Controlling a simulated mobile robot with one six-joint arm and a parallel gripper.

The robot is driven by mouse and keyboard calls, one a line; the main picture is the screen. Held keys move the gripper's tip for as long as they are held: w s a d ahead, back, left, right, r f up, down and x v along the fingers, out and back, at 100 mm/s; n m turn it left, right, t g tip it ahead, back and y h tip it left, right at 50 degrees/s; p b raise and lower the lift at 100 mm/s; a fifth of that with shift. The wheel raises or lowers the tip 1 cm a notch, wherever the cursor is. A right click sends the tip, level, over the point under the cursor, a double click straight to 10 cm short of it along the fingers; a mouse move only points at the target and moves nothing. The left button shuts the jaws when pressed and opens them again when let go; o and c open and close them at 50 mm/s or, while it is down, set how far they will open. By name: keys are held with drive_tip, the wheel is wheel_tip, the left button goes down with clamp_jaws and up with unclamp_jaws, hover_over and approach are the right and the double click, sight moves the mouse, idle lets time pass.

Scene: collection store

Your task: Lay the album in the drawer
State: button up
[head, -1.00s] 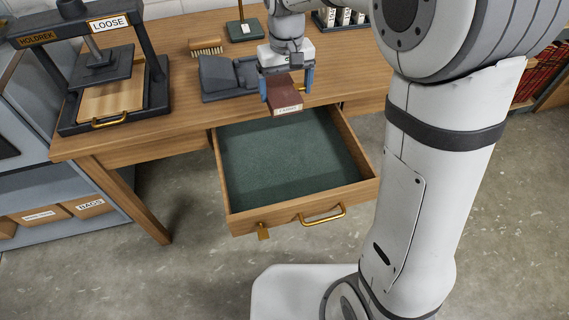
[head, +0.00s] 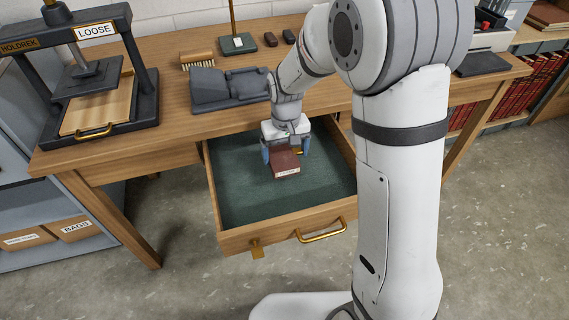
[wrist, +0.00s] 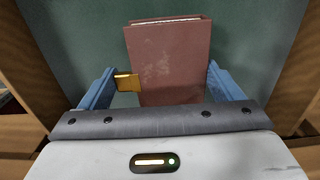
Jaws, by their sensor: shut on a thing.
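The album (head: 286,164) is a dark red book with a pale label on its near end. It also shows in the wrist view (wrist: 168,58), with a brass-coloured piece at its left side. My gripper (head: 285,157) is shut on the album, its blue fingers on either side. The drawer (head: 284,226) is pulled out of the desk, with a green lining and a brass handle. The album is over the lining, within the drawer walls. I cannot tell whether it touches the lining.
A grey book cradle (head: 228,88) lies on the desk (head: 178,122) behind the drawer. A press marked LOOSE (head: 98,90) stands at the left. A brush (head: 197,58) and a lamp base (head: 238,43) are further back. The lining around the album is bare.

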sight(286, 163)
drive_tip(key=shift+f+b, duration=0.45)
drive_tip(key=shift+f, duration=1.65)
drive_tip(key=shift+f, duration=0.2)
drive_tip(key=o, duration=0.9)
drive_tip(key=shift+o, duration=0.2)
drive_tip(key=shift+r, duration=0.1)
